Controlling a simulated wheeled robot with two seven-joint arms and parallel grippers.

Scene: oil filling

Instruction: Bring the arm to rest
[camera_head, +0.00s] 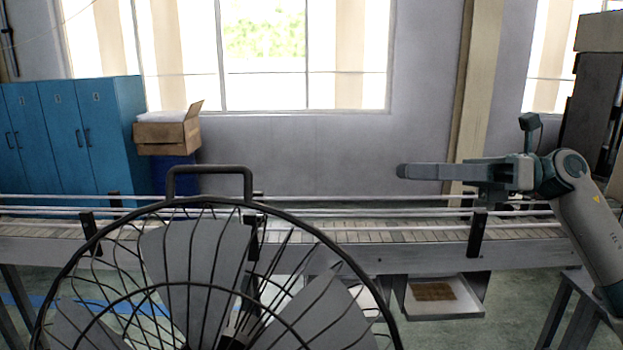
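My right arm comes in from the right edge, bent at a joint, with its forearm level and pointing left. My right gripper (407,171) is at its end, above the conveyor and in front of the grey wall. It is seen from the side, so I cannot tell whether the fingers are open or closed. No object shows at its tips. My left arm and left gripper are not in view.
A black wire fan guard (209,205) with a handle fills the lower left foreground. A conveyor (390,236) with rails runs across behind it. A tray (460,302) sits below the conveyor. Blue lockers (62,130) and an open cardboard box (166,135) stand at left.

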